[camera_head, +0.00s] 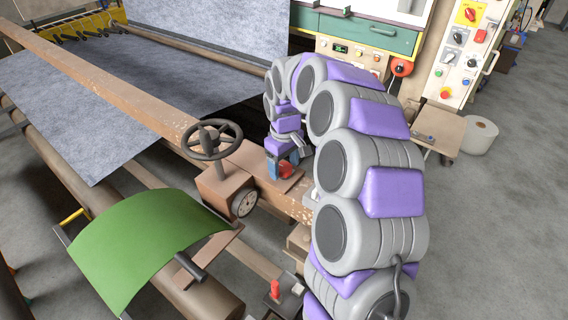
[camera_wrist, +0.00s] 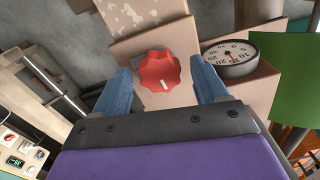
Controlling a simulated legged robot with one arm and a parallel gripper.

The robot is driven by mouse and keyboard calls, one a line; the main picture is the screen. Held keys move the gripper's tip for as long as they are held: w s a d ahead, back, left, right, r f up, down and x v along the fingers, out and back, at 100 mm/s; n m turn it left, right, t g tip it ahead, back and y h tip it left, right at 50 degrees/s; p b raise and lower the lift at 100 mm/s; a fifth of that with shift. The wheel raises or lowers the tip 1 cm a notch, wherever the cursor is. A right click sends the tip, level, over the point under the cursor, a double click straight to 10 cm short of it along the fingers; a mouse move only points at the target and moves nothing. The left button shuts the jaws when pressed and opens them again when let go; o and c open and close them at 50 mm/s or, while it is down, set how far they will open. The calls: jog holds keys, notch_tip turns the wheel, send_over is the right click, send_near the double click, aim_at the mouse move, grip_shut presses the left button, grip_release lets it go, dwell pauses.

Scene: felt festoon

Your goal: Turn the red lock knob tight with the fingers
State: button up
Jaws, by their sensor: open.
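The red lock knob (camera_wrist: 157,70) has a scalloped rim and a white mark near its lower edge. It sits on a tan block (camera_wrist: 150,42). My gripper (camera_wrist: 161,76) is open, with one blue finger on either side of the knob in the wrist view. Gaps show between both fingers and the knob, and I cannot tell whether the tips have reached its depth. In the head view, my gripper (camera_head: 280,168) points down at the brown carriage, and a bit of red shows by its fingers. The knob is mostly hidden there.
A round dial gauge (camera_wrist: 230,57) sits right of the knob in the wrist view. In the head view, a dark handwheel (camera_head: 212,140) stands left of my gripper. A green curved panel (camera_head: 145,240) lies at front left. A control cabinet (camera_head: 465,55) stands at the back right.

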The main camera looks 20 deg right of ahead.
jog(key=c, duration=1.1)
jog(key=shift+o, duration=0.2)
jog(key=shift+m, duration=0.3)
jog(key=m, duration=0.4)
jog(key=shift+p, duration=0.35)
jog(key=m, duration=0.5)
jog(key=shift+r+p, duration=0.1)
jog(key=shift+p, duration=0.3)
jog(key=m+p, duration=0.1)
jog(key=m, duration=0.4)
jog(key=shift+w+m+p, duration=0.1)
jog(key=shift+m+p, duration=0.95)
jog(key=shift+m, duration=1.35)
